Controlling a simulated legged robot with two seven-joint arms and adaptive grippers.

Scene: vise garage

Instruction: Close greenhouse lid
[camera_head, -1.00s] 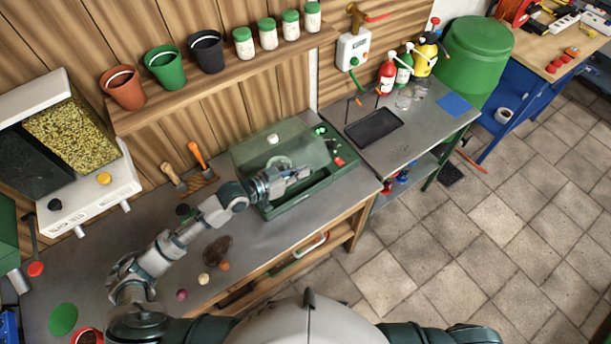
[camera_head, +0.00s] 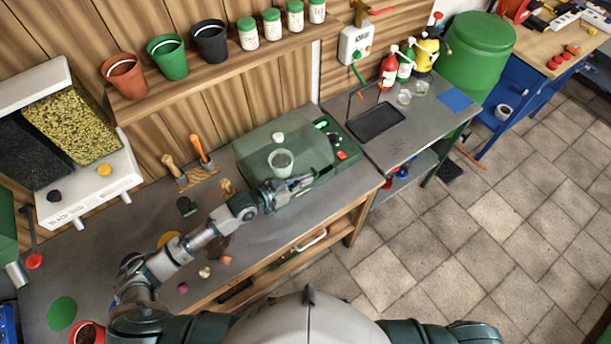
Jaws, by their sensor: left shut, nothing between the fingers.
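The greenhouse is a green box with a smoky see-through lid (camera_head: 303,150) on the workbench, below the wooden shelf. The lid lies low over the box and looks down or nearly down; I cannot tell whether its front edge touches the rim. A white knob and a round pale-green fitting show on it. The green base (camera_head: 352,165) shows at the right, with red and green controls. My left gripper (camera_head: 306,184) is shut and empty at the lid's front edge, hiding part of it. My right gripper is out of view.
A two-bin dispenser (camera_head: 90,190) stands at the left. Two wooden-handled tools (camera_head: 198,148) stand left of the greenhouse. A dark tray (camera_head: 375,122) lies on the metal table at the right. Small round items lie on the bench in front of my left arm.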

